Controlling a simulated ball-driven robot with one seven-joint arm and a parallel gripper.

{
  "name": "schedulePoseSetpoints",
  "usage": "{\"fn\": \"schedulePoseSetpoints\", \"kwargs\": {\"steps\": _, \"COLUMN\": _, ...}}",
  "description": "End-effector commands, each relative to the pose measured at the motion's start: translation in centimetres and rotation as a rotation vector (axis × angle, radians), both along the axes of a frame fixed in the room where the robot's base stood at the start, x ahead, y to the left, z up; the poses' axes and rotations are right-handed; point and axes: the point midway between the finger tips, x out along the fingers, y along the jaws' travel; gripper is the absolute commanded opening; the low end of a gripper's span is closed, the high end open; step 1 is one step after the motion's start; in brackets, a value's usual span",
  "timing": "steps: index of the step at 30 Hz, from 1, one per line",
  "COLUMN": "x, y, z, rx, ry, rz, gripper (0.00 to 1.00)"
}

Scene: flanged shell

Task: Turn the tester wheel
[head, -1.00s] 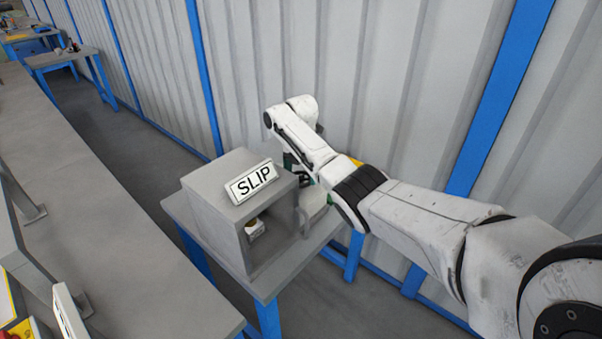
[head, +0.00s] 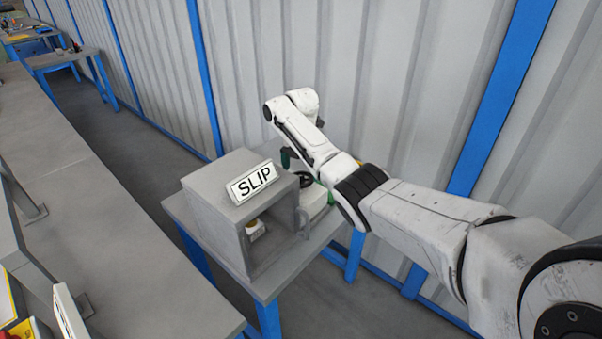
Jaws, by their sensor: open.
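The tester wheel (head: 304,178) is a small black wheel on a pale tester (head: 316,198), just right of a grey box on the small table. It is partly hidden by the box and my arm. My gripper (head: 288,158) hangs from the end of my white arm, above and slightly left of the wheel as seen here. It is open, with its dark fingers apart from the wheel and only partly visible. Nothing shows between the fingers.
The grey open-fronted box (head: 225,213) carries a SLIP sign (head: 252,183) and holds a small white object (head: 256,230). The small grey table (head: 262,285) has blue legs. A corrugated wall stands close behind. A long grey bench (head: 100,215) runs along the left.

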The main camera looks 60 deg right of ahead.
Motion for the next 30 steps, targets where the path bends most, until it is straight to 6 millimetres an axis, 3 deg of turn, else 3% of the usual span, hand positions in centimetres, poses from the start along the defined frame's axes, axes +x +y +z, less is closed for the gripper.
{"fn": "schedulePoseSetpoints", "kwargs": {"steps": 6, "x": 0.1, "y": 0.0, "z": 4.4, "rx": -0.002, "ry": -0.004, "rz": 0.001, "gripper": 1.0}}
{"fn": "schedulePoseSetpoints", "kwargs": {"steps": 13, "x": 0.1, "y": 0.0, "z": 7.7, "rx": -0.002, "ry": -0.003, "rz": 0.0, "gripper": 1.0}}
{"fn": "schedulePoseSetpoints", "kwargs": {"steps": 30, "x": 0.1, "y": 0.1, "z": 8.7, "rx": 0.0, "ry": -0.001, "rz": 0.001, "gripper": 1.0}}
